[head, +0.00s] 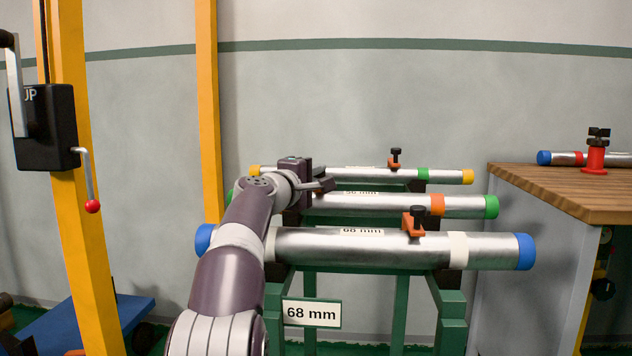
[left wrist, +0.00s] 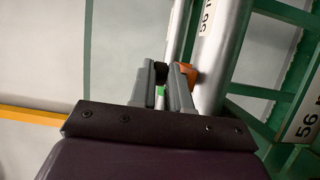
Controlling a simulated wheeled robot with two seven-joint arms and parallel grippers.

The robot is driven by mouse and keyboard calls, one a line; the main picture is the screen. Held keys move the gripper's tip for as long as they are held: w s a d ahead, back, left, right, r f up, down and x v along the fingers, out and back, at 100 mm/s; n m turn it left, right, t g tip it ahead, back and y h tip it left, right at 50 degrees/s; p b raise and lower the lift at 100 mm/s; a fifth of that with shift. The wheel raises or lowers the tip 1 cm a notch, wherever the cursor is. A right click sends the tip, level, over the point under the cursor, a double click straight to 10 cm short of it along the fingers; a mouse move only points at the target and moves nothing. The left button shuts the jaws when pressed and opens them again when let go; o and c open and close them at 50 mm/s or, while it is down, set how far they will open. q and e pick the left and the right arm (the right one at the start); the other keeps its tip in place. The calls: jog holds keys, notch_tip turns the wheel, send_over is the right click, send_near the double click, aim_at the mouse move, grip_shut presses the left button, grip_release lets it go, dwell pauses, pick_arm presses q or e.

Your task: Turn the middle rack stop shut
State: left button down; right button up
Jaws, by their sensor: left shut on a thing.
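The middle pipe, marked 56 mm with green caps (head: 470,206), lies on the green rack between two other pipes. My left gripper (head: 326,185) reaches over the front pipe to the middle pipe. In the left wrist view, its fingers (left wrist: 168,75) are closed together beside the silver middle pipe (left wrist: 218,60). An orange part of the middle rack stop (left wrist: 188,74) shows just behind the right finger. The gripper is shut on this stop; the fingers hide the gripped part. The stop's turn angle cannot be told. My right gripper is in neither view.
The front pipe (head: 340,246) has an orange stop with a black knob (head: 415,222). The back pipe (head: 350,174) has a similar stop (head: 395,158). A wooden workbench (head: 570,190) stands at right, a yellow post (head: 75,220) at left.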

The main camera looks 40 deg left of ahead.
pick_arm(q)
jog(key=shift+f, duration=0.15)
jog(key=c, duration=1.4)
grip_release()
jog(key=shift+o, duration=0.2)
jog(key=shift+s, duration=0.1)
jog(key=s, duration=0.4)
jog(key=s+d+b, duration=0.1)
jog(key=s, duration=0.7)
jog(key=shift+s+d, duration=0.15)
jog(key=shift+s, duration=0.15)
jog(key=shift+f, duration=0.1)
